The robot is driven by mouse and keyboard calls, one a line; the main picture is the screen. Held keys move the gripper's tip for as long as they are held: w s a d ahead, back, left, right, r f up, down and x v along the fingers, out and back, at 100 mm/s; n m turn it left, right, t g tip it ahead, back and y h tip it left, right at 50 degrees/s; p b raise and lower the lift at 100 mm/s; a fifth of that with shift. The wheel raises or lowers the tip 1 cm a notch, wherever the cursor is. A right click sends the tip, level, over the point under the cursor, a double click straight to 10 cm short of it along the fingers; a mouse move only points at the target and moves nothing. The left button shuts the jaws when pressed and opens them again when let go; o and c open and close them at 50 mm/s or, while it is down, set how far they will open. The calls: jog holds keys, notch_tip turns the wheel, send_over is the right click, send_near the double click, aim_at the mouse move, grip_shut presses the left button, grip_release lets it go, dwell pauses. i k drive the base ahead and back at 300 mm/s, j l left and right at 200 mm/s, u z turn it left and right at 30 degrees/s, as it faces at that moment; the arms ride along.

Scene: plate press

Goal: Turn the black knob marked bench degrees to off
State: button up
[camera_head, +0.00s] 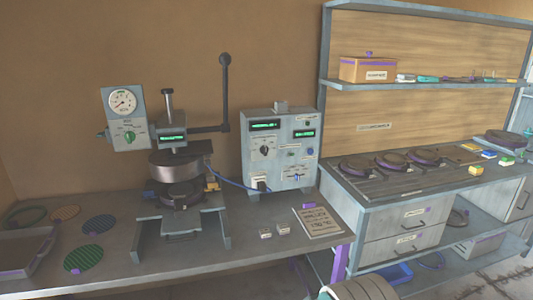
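A pale grey control box (268,165) stands on the bench, right of the press. Its front has a round white dial with a dark knob (264,143) at upper left, and a second dark fitting (262,186) low down near a blue cable. The labels are too small to read, so I cannot tell which part is marked bench degrees, nor where the knob's pointer stands. Two green-lit displays (265,125) are on the box.
The press (180,170) with a tall black-knobbed lever (225,95) stands left of the box. A gauge panel (124,118) is beside it. Small blocks (283,229) and a printed sheet (318,222) lie before the box. A shelved workbench (400,215) stands right.

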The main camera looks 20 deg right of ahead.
aim_at(264, 149)
jog(key=i+j, duration=0.15)
jog(key=i, duration=0.2)
jog(key=i+j, duration=0.2)
jog(key=i, duration=0.15)
jog(key=i+j, duration=0.15)
jog(key=i, duration=0.25)
jog(key=l+z, duration=0.05)
